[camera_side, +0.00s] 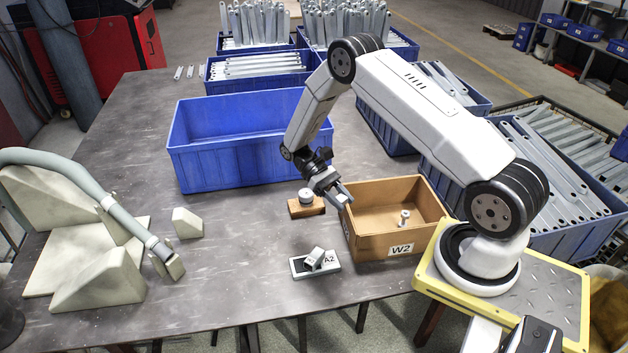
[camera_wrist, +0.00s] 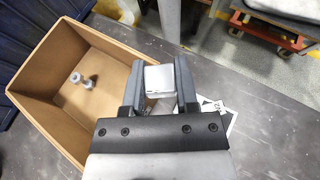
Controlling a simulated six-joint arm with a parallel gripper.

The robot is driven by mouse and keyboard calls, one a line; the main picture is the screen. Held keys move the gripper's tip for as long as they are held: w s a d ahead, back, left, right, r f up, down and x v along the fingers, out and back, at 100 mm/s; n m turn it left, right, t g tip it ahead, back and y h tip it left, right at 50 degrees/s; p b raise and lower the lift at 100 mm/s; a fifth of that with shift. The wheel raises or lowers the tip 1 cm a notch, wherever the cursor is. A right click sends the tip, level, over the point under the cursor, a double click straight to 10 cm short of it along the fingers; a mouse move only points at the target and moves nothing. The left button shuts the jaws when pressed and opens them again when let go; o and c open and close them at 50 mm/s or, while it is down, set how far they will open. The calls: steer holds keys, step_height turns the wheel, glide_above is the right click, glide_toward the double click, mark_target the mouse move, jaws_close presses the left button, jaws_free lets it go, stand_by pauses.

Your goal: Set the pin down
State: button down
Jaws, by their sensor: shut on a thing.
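My gripper (camera_side: 342,197) is just above the left rim of the brown box. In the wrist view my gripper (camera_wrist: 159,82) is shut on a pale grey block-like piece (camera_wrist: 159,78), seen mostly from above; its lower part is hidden. A metal pin with a wide head (camera_side: 404,217) is inside the brown box (camera_side: 372,236), labelled W2. The same pin shows in the wrist view (camera_wrist: 82,80), apart from my fingers, inside the box (camera_wrist: 40,112).
A shallow tray marked A2 (camera_side: 299,271) holds a small grey block (camera_side: 313,258). A wooden block (camera_side: 298,211) carries a round metal piece (camera_side: 306,194). A large blue bin (camera_side: 230,165) stands behind.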

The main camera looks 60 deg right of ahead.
steer(key=w+d+r+n+t+h, duration=0.25)
steer(key=d+n+h, duration=0.25)
steer(key=d, duration=0.4)
steer(key=w+d+r+n+t+h, duration=0.2)
steer(key=w+d+n+t+h, duration=0.15)
steer(key=d+n+h, duration=0.35)
steer(key=w+d+r+n+t+h, duration=0.2)
steer(key=w+d+r+n+h, duration=0.15)
steer(key=d, duration=0.65)
step_height(320, 180, down, 14)
steer(key=shift+w+a+f, duration=0.25)
steer(key=shift+f, duration=0.1)
steer(key=shift+f, duration=2.85)
steer(key=shift+f, duration=2.05)
steer(key=shift+f, duration=0.15)
